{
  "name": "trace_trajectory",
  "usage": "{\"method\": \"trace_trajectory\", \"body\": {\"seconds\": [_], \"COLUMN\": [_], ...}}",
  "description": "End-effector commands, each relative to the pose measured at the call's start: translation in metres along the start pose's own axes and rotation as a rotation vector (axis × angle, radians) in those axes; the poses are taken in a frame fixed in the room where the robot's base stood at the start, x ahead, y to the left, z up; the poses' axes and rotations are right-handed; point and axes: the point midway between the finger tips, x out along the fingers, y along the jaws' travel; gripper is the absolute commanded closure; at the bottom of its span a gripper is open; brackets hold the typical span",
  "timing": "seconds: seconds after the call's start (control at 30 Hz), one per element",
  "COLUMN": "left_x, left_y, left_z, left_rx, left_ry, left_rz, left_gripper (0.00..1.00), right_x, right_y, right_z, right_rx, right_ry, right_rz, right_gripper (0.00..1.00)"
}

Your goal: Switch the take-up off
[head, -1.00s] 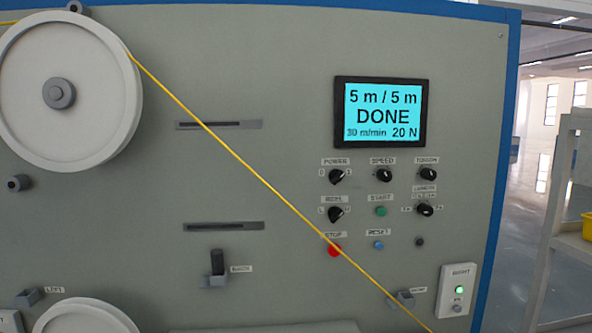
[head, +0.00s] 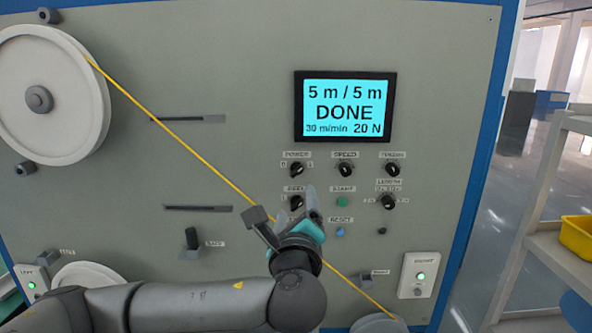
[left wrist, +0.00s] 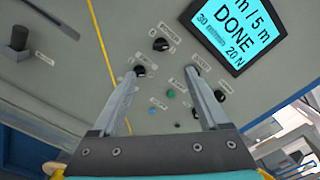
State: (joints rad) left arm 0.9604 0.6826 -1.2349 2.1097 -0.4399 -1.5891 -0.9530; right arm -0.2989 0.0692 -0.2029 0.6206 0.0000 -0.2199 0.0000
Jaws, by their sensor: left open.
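The take-up's grey panel carries a black POWER knob (head: 296,169) below the lit screen (head: 346,106), which reads DONE. The knob's white mark seems to lean to the right, but it is small. In the left wrist view the POWER knob (left wrist: 162,44) lies just beyond the space between the fingertips. My left gripper (head: 286,208) is open and empty, pointing at the panel just below this knob. The red STOP button is hidden behind my gripper.
A yellow cable (head: 185,140) runs diagonally from the white reel (head: 75,120), passing behind my left gripper. A black lever (head: 192,238) stands out at left. The green START button (head: 342,202) and blue RESET button (head: 340,232) are close right of the gripper.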

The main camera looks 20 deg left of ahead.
Motion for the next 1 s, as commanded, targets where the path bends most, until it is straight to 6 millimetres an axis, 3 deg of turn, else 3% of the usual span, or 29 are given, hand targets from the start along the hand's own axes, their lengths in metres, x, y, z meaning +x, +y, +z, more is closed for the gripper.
{"method": "trace_trajectory", "body": {"seconds": [0.17,1.0], "left_x": [0.013,0.128], "left_y": [-0.001,-0.001], "left_z": [0.002,0.002], "left_rx": [0.005,0.001], "left_ry": [-0.006,-0.003], "left_rz": [-0.001,0.000], "left_gripper": [0.22,0.22], "right_x": [-0.003,-0.019], "right_y": [0.001,0.009], "right_z": [0.000,0.001], "right_rx": [-0.002,0.000], "right_ry": [-0.001,-0.004], "right_rz": [0.002,0.012], "right_gripper": [1.00,1.00]}}
